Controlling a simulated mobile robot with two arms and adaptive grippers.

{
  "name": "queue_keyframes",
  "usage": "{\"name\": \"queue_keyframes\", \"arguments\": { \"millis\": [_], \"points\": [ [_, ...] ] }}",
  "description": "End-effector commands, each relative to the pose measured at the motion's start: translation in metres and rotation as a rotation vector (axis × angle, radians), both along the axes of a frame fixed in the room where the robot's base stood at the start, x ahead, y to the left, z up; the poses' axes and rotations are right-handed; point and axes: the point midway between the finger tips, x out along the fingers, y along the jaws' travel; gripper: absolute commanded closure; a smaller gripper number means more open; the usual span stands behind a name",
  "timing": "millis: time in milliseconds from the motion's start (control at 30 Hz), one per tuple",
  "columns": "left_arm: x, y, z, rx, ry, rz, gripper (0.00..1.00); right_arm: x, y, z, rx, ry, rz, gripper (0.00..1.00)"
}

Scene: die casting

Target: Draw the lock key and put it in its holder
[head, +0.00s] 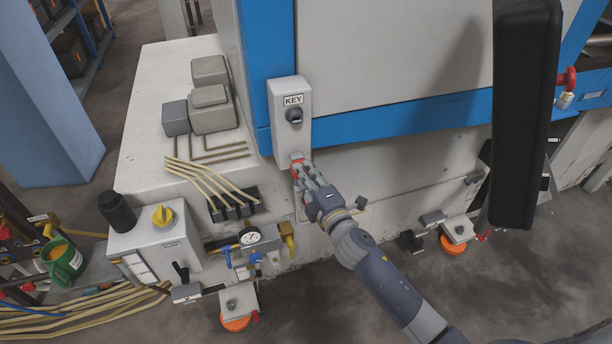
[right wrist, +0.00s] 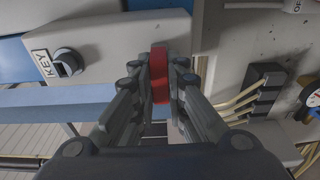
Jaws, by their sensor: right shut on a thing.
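The lock key (right wrist: 160,75), with a red head, is between the fingers of my right gripper (right wrist: 160,92). In the head view my right gripper (head: 302,172) is shut on it at the lower end of a light grey box (head: 279,99) labelled KEY. A dark round fitting with an opening (head: 294,115) sits below the label, and it also shows in the right wrist view (right wrist: 67,62). The key's shaft is hidden, so I cannot tell whether it is still seated in the box. My left gripper is not in view.
The box is on the blue and white machine (head: 390,50). A black panel (head: 525,110) hangs at the right.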

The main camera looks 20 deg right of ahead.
Motion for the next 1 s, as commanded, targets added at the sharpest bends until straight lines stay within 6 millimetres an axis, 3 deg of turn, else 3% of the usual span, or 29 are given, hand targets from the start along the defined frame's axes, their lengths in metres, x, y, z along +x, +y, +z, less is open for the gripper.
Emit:
{"name": "queue_keyframes", "arguments": {
  "millis": [33, 67, 133, 567, 667, 1000],
  "points": [
    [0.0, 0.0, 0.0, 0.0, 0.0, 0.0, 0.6, 0.001, 0.0, 0.0, 0.0, -0.001, 0.0, 1.0],
    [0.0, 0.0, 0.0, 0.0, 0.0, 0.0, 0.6, 0.001, 0.0, 0.0, 0.0, -0.001, 0.0, 0.81],
    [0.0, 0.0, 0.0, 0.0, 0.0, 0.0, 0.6, 0.001, 0.0, 0.0, 0.0, -0.001, 0.0, 0.65],
    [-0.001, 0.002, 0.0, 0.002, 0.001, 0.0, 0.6, -0.004, -0.001, -0.001, 0.0, 0.002, 0.0, 0.64],
    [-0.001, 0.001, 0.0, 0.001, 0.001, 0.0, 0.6, -0.015, -0.002, -0.002, 0.001, 0.002, 0.0, 0.64],
    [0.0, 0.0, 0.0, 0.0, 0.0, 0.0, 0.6, -0.079, -0.012, -0.002, 0.002, 0.003, 0.001, 0.64]
  ]
}}
